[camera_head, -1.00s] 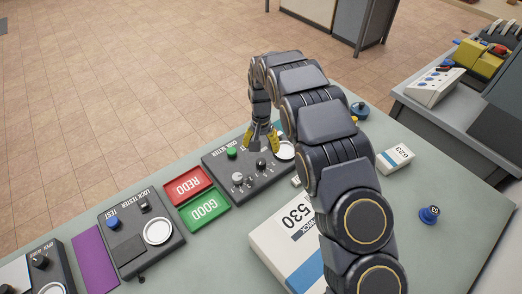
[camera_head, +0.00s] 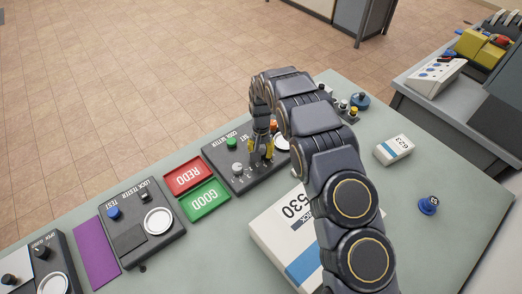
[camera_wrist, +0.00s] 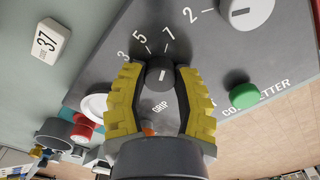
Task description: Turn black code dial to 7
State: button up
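The black code dial (camera_wrist: 160,73) is a small round knob on the dark code setter box (camera_wrist: 225,60). In the wrist view it sits between the two yellow-padded fingers of my gripper (camera_wrist: 160,68), near their tips. The fingertips are very close to both sides of the dial; I cannot tell whether they touch it. The numbers 3, 5 and 7 are printed in an arc beyond the dial. Its pale pointer mark is small, and I cannot read its setting for sure. In the head view my gripper (camera_head: 261,150) points down at the box and hides the dial.
A grey dial (camera_wrist: 246,12) and a green button (camera_wrist: 244,96) are beside the black dial. Red (camera_head: 187,175) and green (camera_head: 204,201) trays lie left of the box. A white parcel marked 530 (camera_head: 272,232) lies in front.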

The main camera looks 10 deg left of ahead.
grip_shut()
jog(key=shift+n, duration=0.5)
jog(key=o, duration=1)
grip_release()
